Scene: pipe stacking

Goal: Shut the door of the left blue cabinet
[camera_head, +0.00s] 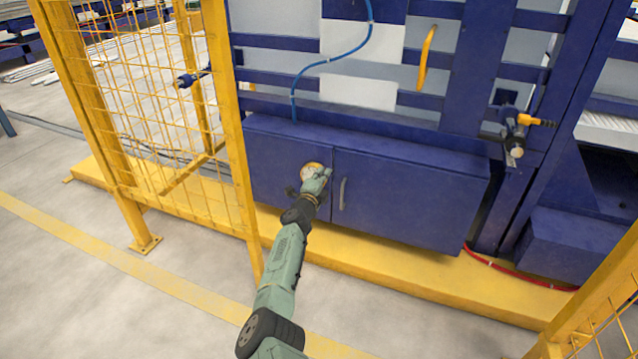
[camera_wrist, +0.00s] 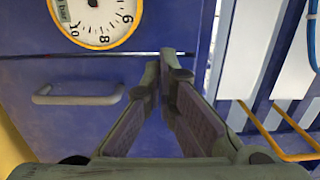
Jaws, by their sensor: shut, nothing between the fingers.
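The low blue cabinet has a left door (camera_head: 275,165) and a right door (camera_head: 405,205), which look about flush with a thin dark seam between them. A grey bar handle (camera_head: 342,193) is on the right door; it also shows in the wrist view (camera_wrist: 77,97). A round yellow-rimmed gauge (camera_head: 311,168) is by the seam on the left door side; its white dial fills the upper left of the wrist view (camera_wrist: 97,18). My gripper (camera_head: 324,176) is shut and empty, in front of the doors near the seam, partly covering the gauge. Whether its tips (camera_wrist: 165,56) touch is unclear.
A yellow mesh fence (camera_head: 150,100) stands at the left, close to my arm. A yellow base ledge (camera_head: 400,268) runs below the cabinet. A blue hose (camera_head: 330,61) and a yellow handle (camera_head: 427,57) are above. Another blue box (camera_head: 575,252) is at the right.

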